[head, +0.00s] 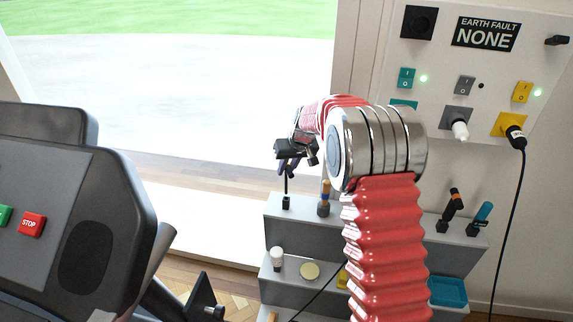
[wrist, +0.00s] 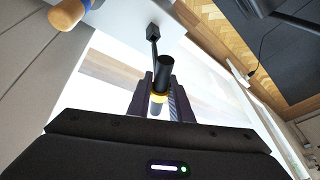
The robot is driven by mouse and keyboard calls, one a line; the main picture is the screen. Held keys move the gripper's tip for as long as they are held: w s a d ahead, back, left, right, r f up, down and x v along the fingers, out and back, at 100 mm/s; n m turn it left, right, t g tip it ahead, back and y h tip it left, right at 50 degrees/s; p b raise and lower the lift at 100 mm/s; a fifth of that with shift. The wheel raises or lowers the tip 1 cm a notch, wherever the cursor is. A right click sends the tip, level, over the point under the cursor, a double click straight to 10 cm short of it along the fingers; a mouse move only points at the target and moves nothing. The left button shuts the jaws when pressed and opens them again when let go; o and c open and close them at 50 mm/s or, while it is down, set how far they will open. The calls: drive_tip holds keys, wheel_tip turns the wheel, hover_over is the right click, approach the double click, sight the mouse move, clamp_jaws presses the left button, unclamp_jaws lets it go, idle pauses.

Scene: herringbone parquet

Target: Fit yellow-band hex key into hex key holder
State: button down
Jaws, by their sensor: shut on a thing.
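My gripper (head: 290,160) is shut on the yellow-band hex key, above the left end of the grey shelf unit's top step. In the wrist view the key's black grip (wrist: 166,70) and yellow band (wrist: 159,97) are between the fingers (wrist: 160,103). A thin dark shaft runs from the key toward a small black block, the hex key holder (wrist: 153,30). In the head view the holder (head: 286,202) stands on the top step, with the shaft upright above it and seeming to meet it. I cannot tell whether the tip is inside.
A wooden-handled tool (head: 323,198) stands just right of the holder. An orange-banded black tool (head: 453,203) and a teal-handled tool (head: 482,215) stand farther right. A white-topped cylinder (head: 277,257) and cream disc (head: 310,271) sit one step lower. A treadmill console (head: 75,200) fills the left.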

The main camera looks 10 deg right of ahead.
drive_tip(key=shift+f, duration=3.3)
idle(1.9)
drive_tip(key=c, duration=1.5)
unclamp_jaws()
drive_tip(key=shift+r, duration=0.15)
approach(286, 183)
drive_tip(key=v, duration=0.3)
drive_tip(key=shift+s+d+r, duration=0.15)
drive_tip(key=shift+s+r, duration=0.05)
drive_tip(key=shift+r, duration=0.15)
